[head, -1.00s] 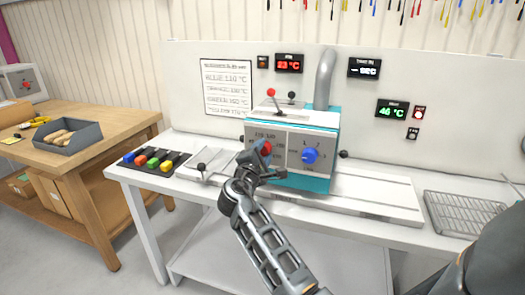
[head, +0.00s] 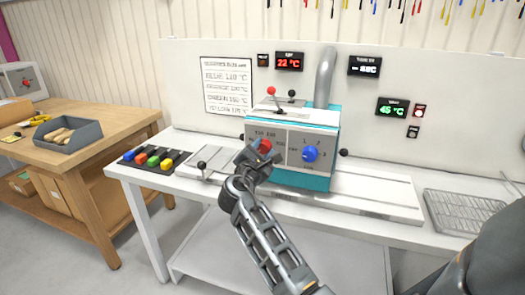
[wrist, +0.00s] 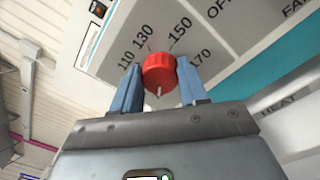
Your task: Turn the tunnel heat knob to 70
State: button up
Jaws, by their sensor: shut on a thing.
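A red knob (head: 264,146) sits on the left of the grey front panel of the teal and white machine (head: 333,130). In the wrist view the red knob (wrist: 159,72) is between the fingers of my gripper (wrist: 160,82), which is shut on it. Numbers 110, 130, 150 and 170 are printed around it, and its pale mark points toward the bottom of that view. My gripper (head: 258,157) partly covers the knob in the head view. A blue knob (head: 311,154) is on the right of the panel, untouched; its small markings are hard to read.
A red display (head: 289,62) reads about 22 °C and a green one (head: 392,108) about 45 °C. A lever with a red ball (head: 271,91) stands on top of the machine. A wire rack (head: 465,212) lies right; coloured buttons (head: 152,160) are left.

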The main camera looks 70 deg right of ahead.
jog(key=o, duration=1.1)
jog(key=shift+c, duration=0.2)
jog(key=shift+a, duration=0.1)
jog(key=a+b, duration=0.1)
jog(key=a, duration=0.6)
jog(key=shift+s+a+b, duration=0.3)
jog(key=shift+s+b, duration=0.05)
jog(key=shift+s, duration=0.05)
jog(key=shift+f, duration=0.1)
